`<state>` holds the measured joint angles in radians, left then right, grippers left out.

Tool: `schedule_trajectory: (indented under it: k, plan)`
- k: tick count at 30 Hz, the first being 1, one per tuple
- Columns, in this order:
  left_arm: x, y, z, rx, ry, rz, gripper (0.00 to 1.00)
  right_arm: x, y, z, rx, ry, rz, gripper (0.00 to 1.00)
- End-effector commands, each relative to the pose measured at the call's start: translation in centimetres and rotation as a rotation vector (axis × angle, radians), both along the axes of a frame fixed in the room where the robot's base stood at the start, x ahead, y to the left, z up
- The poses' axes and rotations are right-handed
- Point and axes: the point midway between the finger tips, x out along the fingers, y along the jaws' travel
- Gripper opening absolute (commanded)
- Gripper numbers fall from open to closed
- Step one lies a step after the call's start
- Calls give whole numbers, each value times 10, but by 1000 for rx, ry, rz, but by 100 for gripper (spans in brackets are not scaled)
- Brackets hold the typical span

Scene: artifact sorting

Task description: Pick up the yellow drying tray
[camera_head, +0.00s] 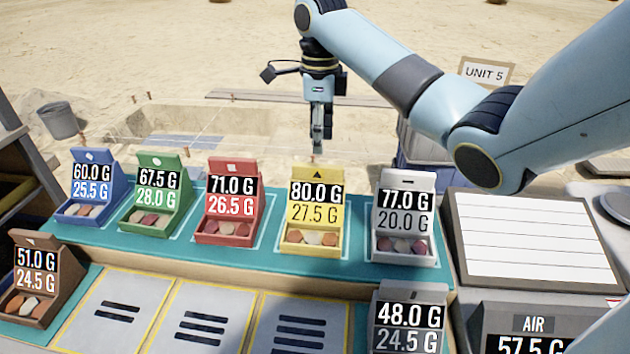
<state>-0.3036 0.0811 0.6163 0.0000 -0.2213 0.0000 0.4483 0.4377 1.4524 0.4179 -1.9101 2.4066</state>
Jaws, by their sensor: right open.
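The yellow drying tray (314,252) stands on the teal mat in the back row, between the red tray and the white tray. Its upright back panel reads 80.0 G and 27.5 G, with a small triangle on top. A few pale and brownish pieces lie in its front bin. My right gripper (318,145) points down above and behind the yellow tray, apart from it. It is open, and nothing shows between its fingers. My left gripper is not in view.
Blue (83,211), green (148,220), red (225,231) and white (403,247) trays share the back row. A brown tray (22,303) and a grey tray (408,338) stand nearer. Marked grey cards (205,338) lie in front. A scale reading 57.5 (535,340) is at the right.

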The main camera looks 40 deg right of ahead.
Motion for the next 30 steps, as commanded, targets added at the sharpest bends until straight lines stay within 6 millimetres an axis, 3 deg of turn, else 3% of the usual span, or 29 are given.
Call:
schedule_trajectory:
  k: [3, 8, 16, 25, 30]
  plan:
    - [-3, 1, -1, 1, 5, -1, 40, 0, 0, -18, 1, 1, -1, 42]
    - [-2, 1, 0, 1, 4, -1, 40, 0, 0, -31, 1, 1, 0, 42]
    - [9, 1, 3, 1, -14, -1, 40, -2, 0, -71, 1, 1, 1, 42]
    - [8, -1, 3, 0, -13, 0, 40, -2, -1, -79, -1, -2, 2, 42]
    - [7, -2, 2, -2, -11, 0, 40, -2, -1, -79, -1, -2, 2, 23]
